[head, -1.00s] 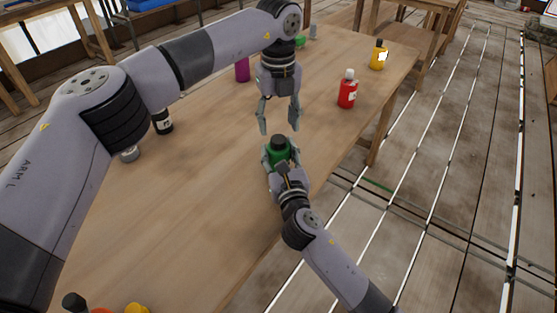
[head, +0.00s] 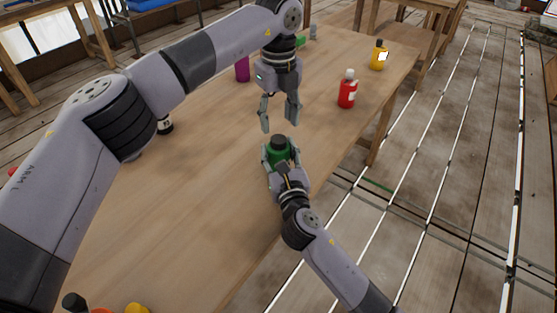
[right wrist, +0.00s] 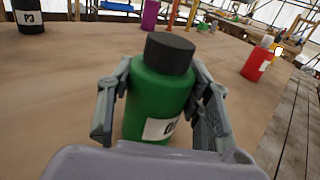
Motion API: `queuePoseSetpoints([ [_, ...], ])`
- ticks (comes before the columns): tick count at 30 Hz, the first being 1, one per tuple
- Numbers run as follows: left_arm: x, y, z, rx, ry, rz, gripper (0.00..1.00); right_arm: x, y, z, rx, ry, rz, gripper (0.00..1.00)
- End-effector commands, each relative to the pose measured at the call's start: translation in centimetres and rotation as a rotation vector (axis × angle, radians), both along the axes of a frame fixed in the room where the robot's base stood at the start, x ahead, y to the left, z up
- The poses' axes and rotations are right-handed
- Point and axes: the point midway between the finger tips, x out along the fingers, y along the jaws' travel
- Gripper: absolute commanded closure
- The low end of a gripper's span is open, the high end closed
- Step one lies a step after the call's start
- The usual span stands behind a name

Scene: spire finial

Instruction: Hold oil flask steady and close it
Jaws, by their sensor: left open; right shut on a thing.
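The oil flask appears to be the green bottle (head: 279,156) with a black cap (head: 279,143), standing upright near the table's right edge. It fills the middle of the right wrist view (right wrist: 160,98), with its black cap (right wrist: 170,53) seated on top and a white label low on its side. My right gripper (head: 280,158) is shut on the green bottle, one finger on each side. My left gripper (head: 279,126) is open and empty, pointing down just above and slightly behind the cap, apart from it.
A red bottle (head: 348,90) and a yellow bottle (head: 379,55) stand further back on the right. A purple bottle (head: 242,70) and a black bottle (head: 165,126) stand left of my left gripper. The wooden table (head: 190,200) is clear at front centre.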

Motion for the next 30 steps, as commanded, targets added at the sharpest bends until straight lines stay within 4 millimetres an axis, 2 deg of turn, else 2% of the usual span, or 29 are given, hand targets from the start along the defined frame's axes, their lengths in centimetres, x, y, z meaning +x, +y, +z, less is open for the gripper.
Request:
queuePoseSetpoints([
  [6,0.0,0.1,-3.6,0.002,0.003,0.001,0.53,0.0,0.0,0.0,0.000,0.000,0.000,1.00],
  [12,0.0,0.1,-5.3,0.002,0.001,0.000,0.53,0.0,0.0,0.0,0.000,0.000,0.000,1.00],
  [22,0.0,0.0,-5.6,0.001,0.000,0.000,0.53,0.0,0.0,0.0,0.000,0.000,0.000,1.00],
  [30,0.0,0.0,-5.5,0.001,0.001,0.000,0.70,0.0,0.0,0.0,0.000,0.000,0.000,1.00],
])
